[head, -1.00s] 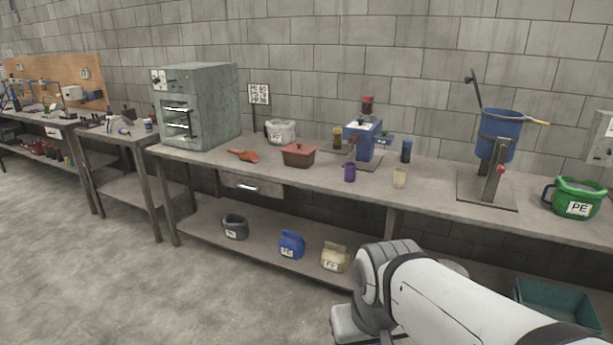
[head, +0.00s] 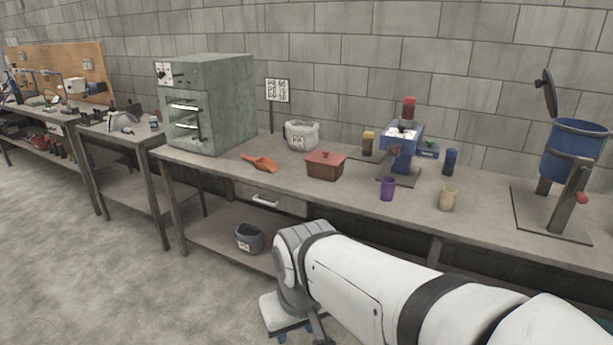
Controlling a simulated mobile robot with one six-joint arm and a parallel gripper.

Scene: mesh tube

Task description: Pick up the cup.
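Several small cup-like vessels stand upright on the long workbench, and I cannot tell which one the task means. A purple cup (head: 387,189) is near the front edge. A beige cup (head: 448,199) stands to its right. A dark blue one (head: 450,162) is further back, beside the blue machine. A yellowish one (head: 368,143) is to the left of that machine. My white and grey arm reaches in from the lower right, in front of the bench and below its top. The fingers of my gripper are cut off by the bottom edge, apart from all the cups.
The bench top (head: 330,190) also holds a grey oven (head: 225,100), an orange scoop (head: 260,163), a red lidded box (head: 325,168), a white container (head: 301,136), a blue machine (head: 402,150) and a blue drum on a stand (head: 572,150). A grey container (head: 249,238) sits on the lower shelf.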

